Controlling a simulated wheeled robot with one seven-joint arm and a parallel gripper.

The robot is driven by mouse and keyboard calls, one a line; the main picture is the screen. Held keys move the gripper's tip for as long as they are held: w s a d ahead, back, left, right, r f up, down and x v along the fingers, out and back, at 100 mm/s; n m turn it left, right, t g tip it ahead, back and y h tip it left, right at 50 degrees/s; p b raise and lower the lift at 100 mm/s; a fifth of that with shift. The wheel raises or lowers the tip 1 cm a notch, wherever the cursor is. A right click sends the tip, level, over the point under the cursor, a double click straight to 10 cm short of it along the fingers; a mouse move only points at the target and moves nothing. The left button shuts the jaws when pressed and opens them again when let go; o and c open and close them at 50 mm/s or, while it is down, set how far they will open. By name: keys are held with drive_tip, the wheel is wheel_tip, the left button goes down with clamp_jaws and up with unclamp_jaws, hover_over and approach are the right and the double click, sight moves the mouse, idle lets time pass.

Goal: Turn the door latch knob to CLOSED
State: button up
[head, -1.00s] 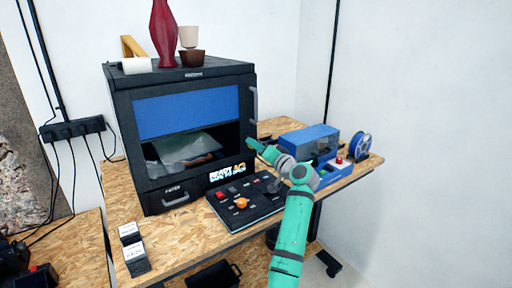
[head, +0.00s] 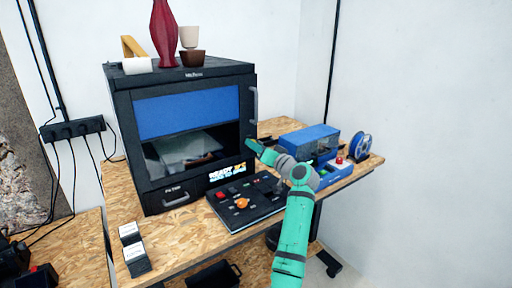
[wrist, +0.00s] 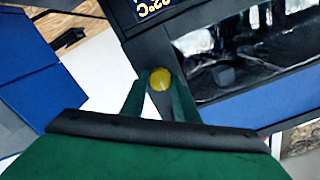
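The yellow round door latch knob (wrist: 160,79) shows in the wrist view with a pale mark on its face. It sits on the dark frame of the printer (head: 152,100). My gripper (wrist: 160,88) has one finger on each side of the knob, with little or no gap; I cannot tell whether the fingers press on it. In the head view my gripper (head: 252,146) is at the printer's right front edge, below the door handle (head: 253,104), and covers the knob. No OPEN or CLOSED lettering is readable.
A black control panel (head: 262,206) with coloured buttons lies in front of the printer. A blue machine (head: 310,138) and a blue spool (head: 361,146) stand to the right. A red vase (head: 163,35) and cups stand on top of the printer.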

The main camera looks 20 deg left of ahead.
drive_tip(key=o, duration=0.4)
drive_tip(key=shift+a+f, duration=0.1)
drive_tip(key=shift+s, duration=0.1)
drive_tip(key=v, duration=1)
drive_tip(key=shift+s+d, duration=0.25)
drive_tip(key=shift+d, duration=0.05)
